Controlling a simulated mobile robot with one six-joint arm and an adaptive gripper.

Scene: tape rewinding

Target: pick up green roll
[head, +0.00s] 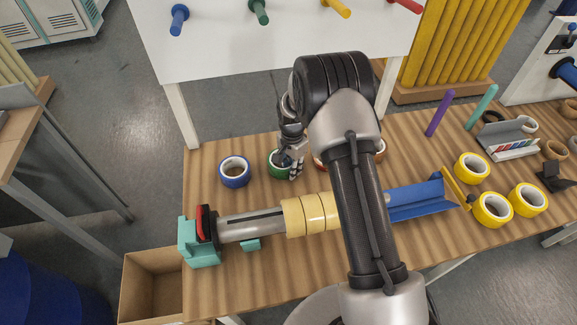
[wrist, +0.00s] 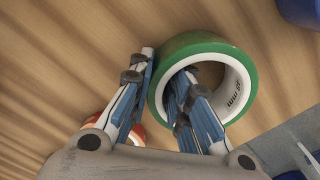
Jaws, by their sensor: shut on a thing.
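The green roll (head: 275,168) lies on the wooden table (head: 215,205), left of my arm in the head view, partly covered by my gripper (head: 290,165). In the wrist view the green roll (wrist: 243,60) shows its green outer band and white core. My gripper (wrist: 165,85) is shut on the roll's wall, with one finger inside the ring and the other against the outside. I cannot tell whether the roll is lifted off the table.
A blue roll (head: 234,171) lies to the left and an orange-red roll (head: 320,160) close on the right. A grey spindle (head: 250,226) with yellow rolls (head: 310,214) runs in front. Several yellow rolls (head: 472,167) lie at the right. A white pegboard (head: 240,50) stands behind.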

